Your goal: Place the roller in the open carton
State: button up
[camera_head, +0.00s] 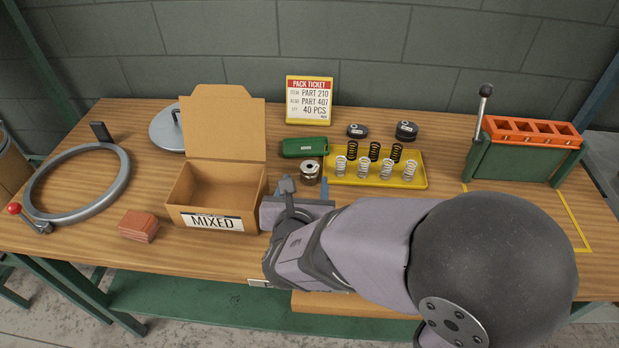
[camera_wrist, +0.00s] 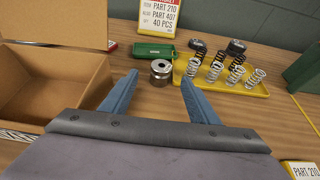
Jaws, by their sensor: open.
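The roller (camera_head: 309,172) is a short metal cylinder with a hole in its top, standing upright on the wooden table between the carton and the yellow tray. It also shows in the wrist view (camera_wrist: 161,72), ahead of my fingertips. The open carton (camera_head: 218,197), labelled MIXED, stands to the left of the roller with its back flap up; its visible inside is empty. My gripper (camera_head: 305,187) is open and empty, just in front of the roller and right of the carton. In the wrist view the blue fingers (camera_wrist: 158,82) are spread, with the roller framed between them farther off.
A yellow tray (camera_head: 408,180) of black and white springs stands close right of the roller. A green case (camera_head: 304,147) and a pack ticket (camera_head: 309,98) are behind it. Reddish pads (camera_head: 139,226) lie left of the carton. A green-and-orange lever fixture (camera_head: 526,152) stands right.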

aim_at(310, 165)
jog(key=b+x, duration=0.1)
jog(key=x, duration=0.2)
jog(key=shift+s+a+f+b, duration=0.15)
jog(key=shift+s+f+b, duration=0.1)
jog(key=shift+b, duration=0.1)
jog(key=shift+w+f, duration=0.1)
jog(key=shift+w, duration=0.5)
jog(key=shift+d+p+x, duration=0.2)
jog(key=shift+p+x, duration=0.1)
jog(key=shift+x, duration=1.25)
jog(key=shift+d+p+x, duration=0.15)
jog(key=shift+p+x, duration=0.1)
jog(key=shift+x, duration=1.3)
jog(key=shift+w, duration=0.1)
grip_shut()
jog(key=shift+r, duration=0.3)
notch_tip(310, 165, up, 10)
jog(key=p, duration=0.1)
jog(key=shift+p, duration=0.35)
